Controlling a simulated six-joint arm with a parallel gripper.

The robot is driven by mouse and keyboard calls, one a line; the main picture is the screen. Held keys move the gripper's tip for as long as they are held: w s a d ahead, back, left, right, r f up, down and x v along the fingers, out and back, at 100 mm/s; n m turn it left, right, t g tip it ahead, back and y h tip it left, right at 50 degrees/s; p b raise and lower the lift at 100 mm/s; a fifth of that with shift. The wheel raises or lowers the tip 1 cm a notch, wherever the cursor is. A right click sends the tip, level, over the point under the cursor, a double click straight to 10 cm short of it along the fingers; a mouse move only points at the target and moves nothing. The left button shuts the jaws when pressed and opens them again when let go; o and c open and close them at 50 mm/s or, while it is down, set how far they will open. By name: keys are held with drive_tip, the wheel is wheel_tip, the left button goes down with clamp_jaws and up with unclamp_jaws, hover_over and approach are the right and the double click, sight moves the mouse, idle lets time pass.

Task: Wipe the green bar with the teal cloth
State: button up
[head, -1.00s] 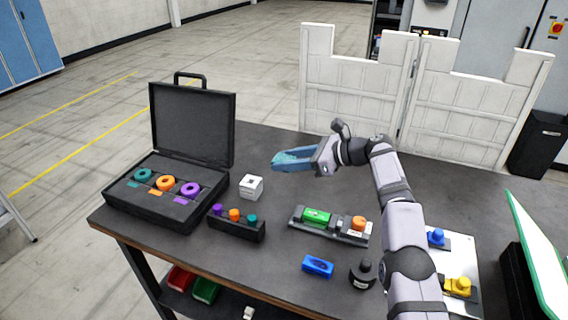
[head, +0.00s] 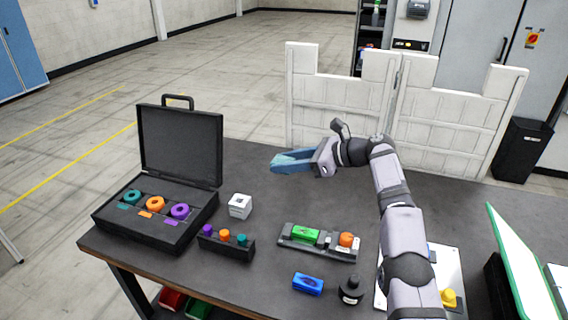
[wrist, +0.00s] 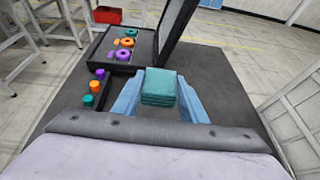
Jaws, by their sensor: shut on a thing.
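My gripper (head: 283,164) is shut on the teal cloth (wrist: 160,88), a folded block between its blue fingers. In the head view the cloth (head: 287,158) shows between the fingers, held above the back of the table. The green bar (head: 305,234) lies in a dark fixture (head: 290,244) on the table, nearer the front than my gripper. An orange knob (head: 346,240) stands at the right end of that fixture. The cloth is apart from the bar. The bar is not seen in the wrist view.
An open black case (head: 150,234) with coloured rings stands at the left. A white cube (head: 240,206), a rack of coloured pegs (head: 226,248), a blue block (head: 308,283) and a black knobbed piece (head: 351,291) are nearby. White panels (head: 330,100) stand behind the table.

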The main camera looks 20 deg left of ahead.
sight(281, 158)
drive_tip(key=shift+w+d+r+p, duration=0.1)
drive_tip(key=shift+d+r+p, duration=0.85)
drive_tip(key=shift+r+p, duration=0.2)
drive_tip(key=shift+d+m+t+p, duration=0.3)
drive_tip(key=shift+d+p, duration=0.4)
drive_tip(key=shift+p, duration=0.05)
drive_tip(key=s+d+f+n+g+p, duration=0.1)
drive_tip(key=s+d+f, duration=0.1)
drive_tip(key=s+f, duration=0.4)
wheel_tip(281, 158, down, 4)
drive_tip(key=shift+s+r+g, duration=0.15)
drive_tip(key=shift+s+g, duration=0.15)
drive_tip(key=shift+n, duration=0.3)
